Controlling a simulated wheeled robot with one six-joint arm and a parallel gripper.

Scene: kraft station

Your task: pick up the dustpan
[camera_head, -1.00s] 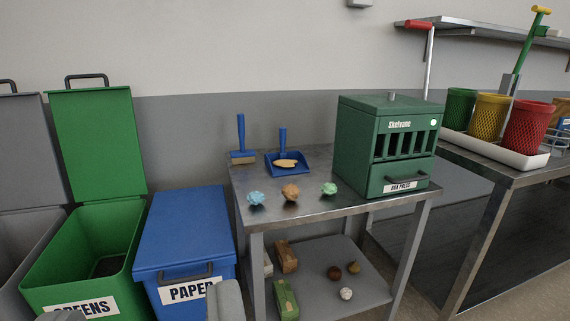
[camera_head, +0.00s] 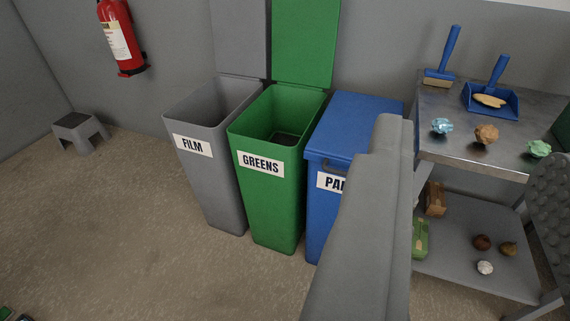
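The blue dustpan (camera_head: 509,104) lies on the metal table (camera_head: 462,150) at the upper right, its handle pointing up and away. A yellowish piece (camera_head: 489,101) lies in its pan. My gripper (camera_head: 468,148) shows as two grey fingers, a large one right of centre and a textured one at the right edge. They are wide apart with nothing held between them. The dustpan appears beyond the fingertips, in the gap between them, and is not touched.
A blue-handled brush (camera_head: 449,52) stands left of the dustpan. Crumpled blue (camera_head: 442,126), brown (camera_head: 486,134) and green (camera_head: 538,149) pieces lie in front. Grey (camera_head: 205,160), green (camera_head: 270,190) and blue (camera_head: 350,120) bins stand left. A low shelf (camera_head: 455,262) holds several items.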

